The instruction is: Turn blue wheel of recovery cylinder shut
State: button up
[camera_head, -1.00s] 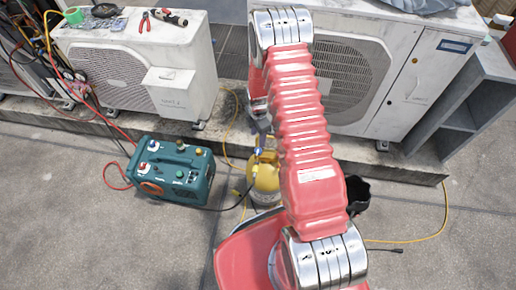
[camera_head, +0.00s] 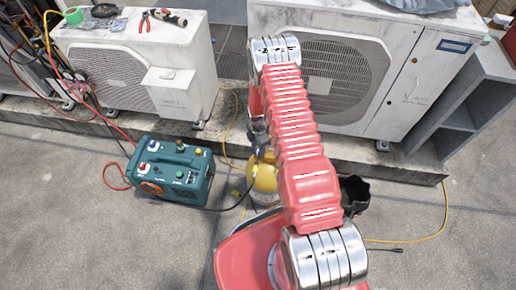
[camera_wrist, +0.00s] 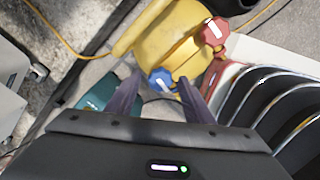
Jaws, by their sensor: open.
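The yellow recovery cylinder (camera_head: 264,180) stands on the ground, partly hidden behind my arm. In the wrist view the cylinder (camera_wrist: 165,38) fills the top middle. Its blue wheel (camera_wrist: 162,81) is at its near side, and a red wheel (camera_wrist: 214,31) is to the upper right. My gripper (camera_wrist: 160,87) is open, with one dark finger on each side of the blue wheel in the picture. I cannot tell whether the fingers touch it. In the head view my gripper (camera_head: 258,140) is just above the cylinder, mostly covering its top.
A teal machine (camera_head: 172,172) stands left of the cylinder, with a dark hose running toward it. A black bucket (camera_head: 354,193) is to the right. Condenser units (camera_head: 140,75) stand on the ledge behind. A yellow hose (camera_head: 430,232) lies on the ground at right.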

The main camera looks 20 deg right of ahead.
jog(key=shift+c, duration=0.4)
jog(key=c, duration=1)
jog(key=shift+o, duration=0.2)
